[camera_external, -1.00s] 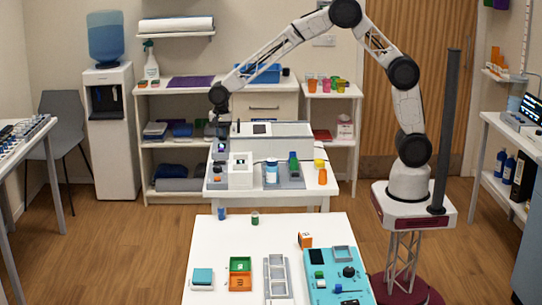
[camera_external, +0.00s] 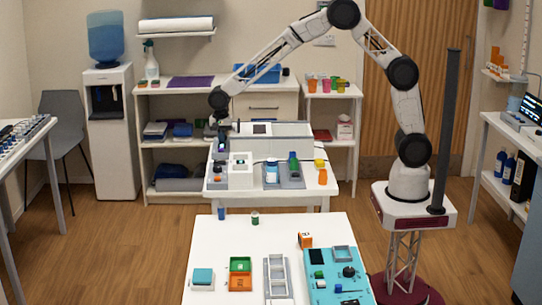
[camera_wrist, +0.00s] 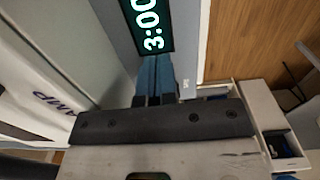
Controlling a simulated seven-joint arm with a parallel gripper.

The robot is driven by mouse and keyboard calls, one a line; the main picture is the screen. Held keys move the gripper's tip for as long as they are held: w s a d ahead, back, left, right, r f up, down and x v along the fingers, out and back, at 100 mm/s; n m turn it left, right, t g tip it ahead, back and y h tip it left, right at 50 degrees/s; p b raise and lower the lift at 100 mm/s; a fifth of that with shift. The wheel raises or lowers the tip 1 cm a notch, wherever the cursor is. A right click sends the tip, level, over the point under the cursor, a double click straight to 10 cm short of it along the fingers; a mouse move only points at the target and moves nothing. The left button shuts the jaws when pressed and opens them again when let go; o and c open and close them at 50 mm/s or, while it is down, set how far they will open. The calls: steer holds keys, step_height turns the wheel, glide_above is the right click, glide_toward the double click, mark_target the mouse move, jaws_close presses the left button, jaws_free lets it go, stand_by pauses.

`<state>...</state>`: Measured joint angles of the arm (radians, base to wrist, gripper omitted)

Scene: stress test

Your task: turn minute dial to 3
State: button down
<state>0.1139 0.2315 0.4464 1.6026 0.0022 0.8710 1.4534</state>
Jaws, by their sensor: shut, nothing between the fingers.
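In the wrist view, a grey device panel carries a dark display (camera_wrist: 150,22) with pale green digits reading 3:00, turned sideways and partly cut off by the frame. My gripper (camera_wrist: 153,66) is shut and empty, its dark blue fingertips side by side just below the display. No dial can be made out there; the fingers may hide one. In the external view, my gripper (camera_external: 222,142) is at the left end of the far white table, beside the equipment. A grey panel (camera_external: 217,184) with small coloured controls lies there, too small to tell which is the minute dial.
A white box (camera_external: 240,178) stands right of the panel, with a long pale unit (camera_external: 272,132) behind it. Bottles and small items stand farther right. The near table (camera_external: 225,228) holds a turquoise control panel (camera_external: 325,266) and trays.

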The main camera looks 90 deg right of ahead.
steer(key=shift+w+d+r, duration=0.1)
steer(key=shift+r, duration=1.55)
steer(key=shift+d+r, duration=0.1)
steer(key=shift+r, duration=1.55)
steer(key=shift+s+r, duration=0.2)
steer(key=shift+r, duration=0.05)
steer(key=s+a+r+n, duration=0.25)
steer(key=s+r, duration=0.25)
steer(key=s, duration=0.3)
steer(key=s+a+r+n+t, duration=0.1)
steer(key=s+r+n, duration=0.25)
steer(key=s, duration=0.45)
steer(key=s+a+r+n, duration=0.2)
steer(key=s+r, duration=0.4)
steer(key=s, duration=0.2)
steer(key=s+a+n+t, duration=0.1)
steer(key=s+n, duration=0.4)
steer(key=s, duration=0.9)
steer(key=s+a+f+n, duration=0.1)
steer(key=s+a+n, duration=0.2)
steer(key=s, duration=1.2)
steer(key=shift+f+n+t, duration=0.3)
steer(key=shift+n+t, duration=0.1)
steer(key=shift+n, duration=0.5)
steer(key=shift+w, duration=0.1)
